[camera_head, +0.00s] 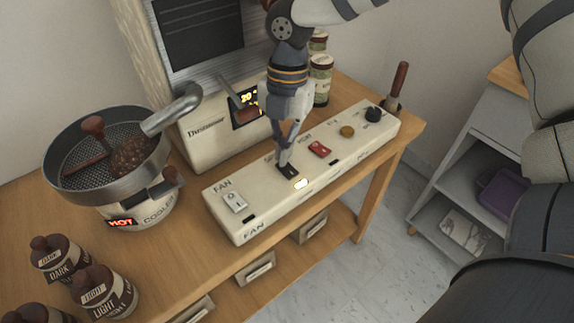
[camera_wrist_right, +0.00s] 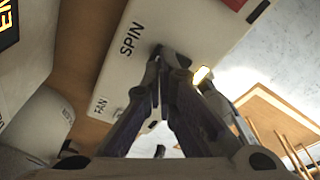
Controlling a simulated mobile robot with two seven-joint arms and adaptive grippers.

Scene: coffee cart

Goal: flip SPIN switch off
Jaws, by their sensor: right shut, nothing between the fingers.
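The SPIN switch (camera_head: 288,172) is a dark switch on the long cream control box (camera_head: 236,224), between the white FAN switch and a red switch. A lit yellow-white lamp (camera_head: 301,184) glows just in front of it. My right gripper (camera_head: 284,160) points down with its fingers shut and empty, its tips at the switch. In the right wrist view the shut fingertips (camera_wrist_right: 165,58) are beside the SPIN lettering (camera_wrist_right: 132,40) and cover the switch. The lamp also shows lit there (camera_wrist_right: 202,74). I cannot tell whether the tips touch the switch. My left gripper is not in view.
The FAN switch (camera_head: 235,201), red switch (camera_head: 319,149), brown knob (camera_head: 347,131) and black knob (camera_head: 374,114) share the box. The roaster (camera_head: 210,140) stands behind, the cooler pan (camera_head: 72,190) to the left. Jars (camera_head: 104,291) stand at front left. A grey shelf cart (camera_head: 453,182) stands right.

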